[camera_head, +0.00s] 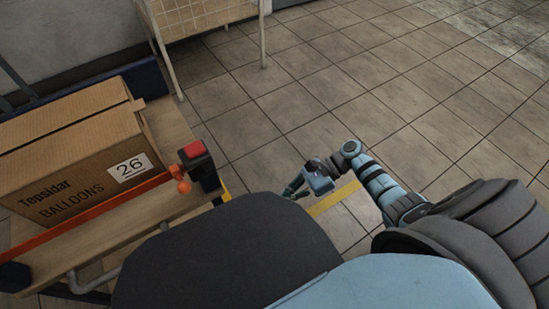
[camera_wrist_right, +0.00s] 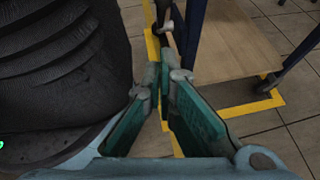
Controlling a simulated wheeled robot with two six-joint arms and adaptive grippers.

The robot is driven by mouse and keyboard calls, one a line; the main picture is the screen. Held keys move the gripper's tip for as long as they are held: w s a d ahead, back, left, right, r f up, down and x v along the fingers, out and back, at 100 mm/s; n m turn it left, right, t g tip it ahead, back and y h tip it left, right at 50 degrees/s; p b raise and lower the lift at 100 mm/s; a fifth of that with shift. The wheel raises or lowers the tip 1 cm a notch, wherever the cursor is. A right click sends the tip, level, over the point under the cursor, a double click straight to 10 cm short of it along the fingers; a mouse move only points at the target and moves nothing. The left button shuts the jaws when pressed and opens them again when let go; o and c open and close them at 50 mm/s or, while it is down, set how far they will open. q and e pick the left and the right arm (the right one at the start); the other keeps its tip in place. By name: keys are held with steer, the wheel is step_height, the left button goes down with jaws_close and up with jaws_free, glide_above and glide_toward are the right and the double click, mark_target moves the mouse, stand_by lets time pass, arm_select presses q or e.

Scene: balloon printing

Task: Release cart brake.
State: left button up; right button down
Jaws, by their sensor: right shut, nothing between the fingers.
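The cart (camera_head: 130,220) stands at the left of the head view, with a wooden deck and blue frame parts. A dark block with a red top (camera_head: 194,150) sits at its near right corner, beside an orange knob (camera_head: 181,179); I cannot tell whether this is the brake. My right gripper (camera_head: 292,189) is shut and empty, apart from the cart on its right side. In the right wrist view its fingertips (camera_wrist_right: 162,82) point toward the cart's blue post (camera_wrist_right: 190,32) and a grey fitting (camera_wrist_right: 166,26). My left gripper is out of view.
A cardboard balloon box (camera_head: 82,165) marked 26 rests on the deck behind an orange bar (camera_head: 95,212). Yellow floor tape (camera_head: 335,198) runs near my right gripper. A pale rack (camera_head: 205,17) stands at the back. Tiled floor to the right is clear.

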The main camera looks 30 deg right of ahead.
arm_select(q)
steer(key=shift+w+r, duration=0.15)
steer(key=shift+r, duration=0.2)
arm_select(e)
steer(key=w+a+f, duration=0.1)
steer(key=a+f, duration=0.1)
steer(key=a, duration=0.8)
steer(key=shift+a, duration=0.35)
